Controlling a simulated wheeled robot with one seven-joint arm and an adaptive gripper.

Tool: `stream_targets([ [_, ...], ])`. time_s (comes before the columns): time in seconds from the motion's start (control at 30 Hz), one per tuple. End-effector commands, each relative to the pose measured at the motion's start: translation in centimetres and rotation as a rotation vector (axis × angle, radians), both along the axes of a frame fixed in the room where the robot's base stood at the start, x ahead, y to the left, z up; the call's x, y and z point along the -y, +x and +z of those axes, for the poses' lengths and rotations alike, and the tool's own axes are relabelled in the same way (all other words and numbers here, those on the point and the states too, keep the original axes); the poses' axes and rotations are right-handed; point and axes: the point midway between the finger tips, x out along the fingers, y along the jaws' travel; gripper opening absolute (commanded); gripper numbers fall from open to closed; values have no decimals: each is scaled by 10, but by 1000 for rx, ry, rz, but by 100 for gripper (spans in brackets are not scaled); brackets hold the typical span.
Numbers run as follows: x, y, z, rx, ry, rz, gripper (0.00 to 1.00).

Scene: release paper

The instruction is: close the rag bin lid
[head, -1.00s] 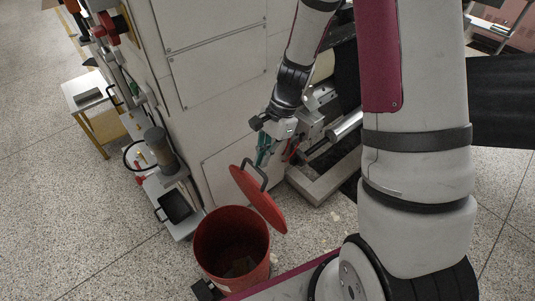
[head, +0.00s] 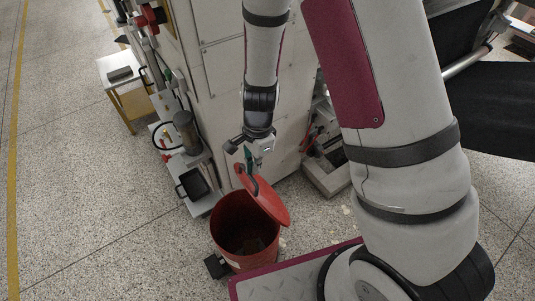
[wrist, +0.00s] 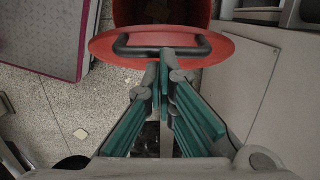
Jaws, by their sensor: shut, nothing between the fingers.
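The red rag bin (head: 229,246) stands on the floor with its mouth uncovered at the front. Its round red lid (head: 272,206) stands tilted up at the bin's rear right edge, with a dark handle (head: 246,184) on its outer face. My gripper (head: 250,170), with teal fingers, is shut and empty behind the lid, close to the handle. In the wrist view the fingertips (wrist: 165,60) come together just at the lid handle (wrist: 120,46), overlapping it in the picture. I cannot tell whether they touch. The lid (wrist: 218,43) and part of the bin (wrist: 124,12) also show there.
A grey machine cabinet (head: 222,75) stands behind the bin. A grey tray-like stand (head: 192,184) is to the bin's left and a small black pedal-like part (head: 215,267) is at its base. Speckled floor is open at left (head: 70,180).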

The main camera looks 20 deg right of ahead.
Motion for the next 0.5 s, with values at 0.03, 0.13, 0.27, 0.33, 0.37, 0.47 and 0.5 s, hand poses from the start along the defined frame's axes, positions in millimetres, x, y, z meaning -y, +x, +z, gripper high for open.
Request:
stream_targets([
  [0.03,-8,-5,0,3,-22,10,0],
  [0.13,-21,-9,-4,17,-66,10,0],
  [0.27,-38,-14,-10,35,-121,10,0],
  [0.33,-46,-17,-14,46,-150,10,0],
  [0.37,-50,-18,-16,51,-163,9,0],
  [0.47,-63,-21,-22,65,-205,10,0],
  [0.5,-67,-23,-25,71,-223,9,0],
])
